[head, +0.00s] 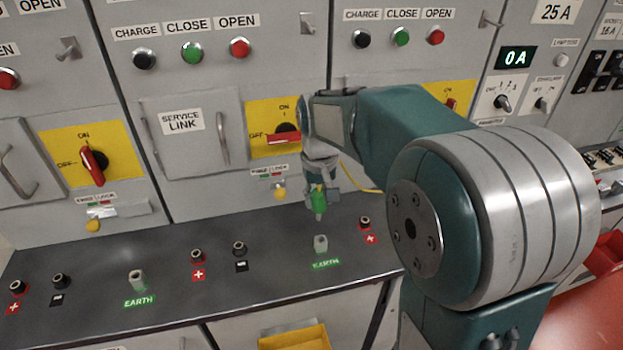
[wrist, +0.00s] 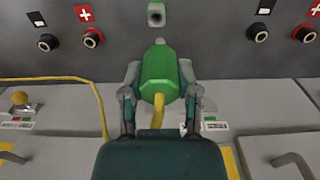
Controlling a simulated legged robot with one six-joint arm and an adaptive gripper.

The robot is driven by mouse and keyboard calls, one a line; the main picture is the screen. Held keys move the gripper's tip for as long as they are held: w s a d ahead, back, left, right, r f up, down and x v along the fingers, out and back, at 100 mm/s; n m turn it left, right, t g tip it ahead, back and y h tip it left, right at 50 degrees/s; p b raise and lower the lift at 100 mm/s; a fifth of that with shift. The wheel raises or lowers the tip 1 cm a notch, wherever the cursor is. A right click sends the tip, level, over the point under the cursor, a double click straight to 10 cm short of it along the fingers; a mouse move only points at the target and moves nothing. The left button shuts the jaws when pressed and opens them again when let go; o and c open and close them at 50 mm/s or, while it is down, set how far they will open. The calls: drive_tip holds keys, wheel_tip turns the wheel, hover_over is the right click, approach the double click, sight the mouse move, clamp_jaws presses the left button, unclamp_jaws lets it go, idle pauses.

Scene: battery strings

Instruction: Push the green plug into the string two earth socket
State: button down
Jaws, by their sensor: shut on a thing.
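The green plug (head: 319,203) is between the fingers of my gripper (head: 318,188), which is shut on it. In the wrist view the plug (wrist: 160,75) has its grey tip toward an earth socket (wrist: 156,14), with a gap between them. In the head view this grey earth socket (head: 320,243) stands on the dark ledge below the plug, with a green EARTH label in front. A second earth socket (head: 137,280) is farther left. No string numbers are readable. A yellow cable (wrist: 158,107) comes from the plug's back.
Red plus terminals (head: 365,222) and black terminals (head: 240,248) stand along the dark ledge (head: 275,275). Behind it are grey cabinets with yellow-backed rotary switches (head: 93,165) and a service link panel (head: 183,121). The yellow cable trails along the cabinet side in the wrist view.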

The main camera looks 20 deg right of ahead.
sight(322, 213)
drive_tip(key=shift+w+d, duration=0.15)
drive_tip(key=shift+d, duration=0.4)
drive_tip(key=shift+a+f, duration=0.35)
drive_tip(key=shift+f, duration=0.45)
drive_tip(key=shift+d+f, duration=0.2)
drive_tip(key=shift+f, duration=1.5)
drive_tip(key=shift+a+f, duration=0.1)
drive_tip(key=shift+f, duration=0.3)
drive_tip(key=shift+f, duration=2.25)
